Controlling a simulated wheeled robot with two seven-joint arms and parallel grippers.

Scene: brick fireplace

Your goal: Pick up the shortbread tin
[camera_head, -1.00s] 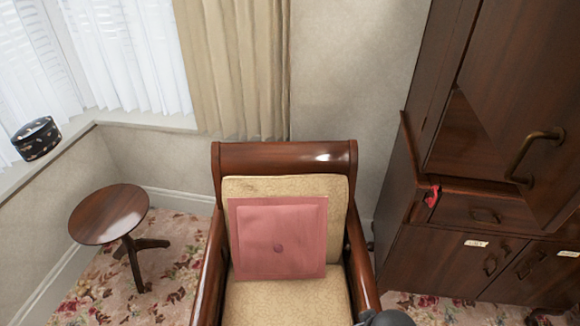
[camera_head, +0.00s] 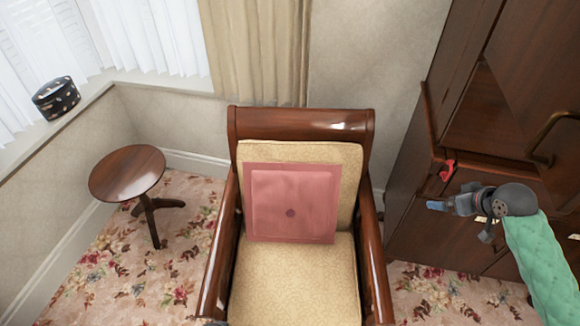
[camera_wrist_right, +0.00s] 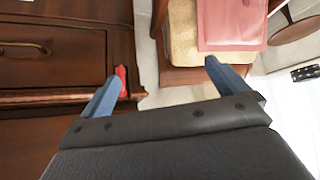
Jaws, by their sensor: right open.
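A round dark tin (camera_head: 56,98) with a light pattern, the one thing here that looks like the shortbread tin, stands on the window sill at the left in the head view. It also shows at the right edge of the right wrist view (camera_wrist_right: 305,73). No label is readable. My right gripper (camera_head: 433,205) is in front of the cabinet at the right, far from the tin. Its blue fingers (camera_wrist_right: 165,75) are apart with nothing between them. My left gripper is not recognisable in view.
An armchair (camera_head: 300,125) with a pink cushion (camera_head: 292,203) stands in the middle. A small round table (camera_head: 127,172) stands below the sill (camera_head: 95,98). A dark cabinet (camera_head: 420,222) with a small red thing (camera_head: 447,170) on it is at the right. Flowered carpet (camera_head: 130,270) lies between chair and sill.

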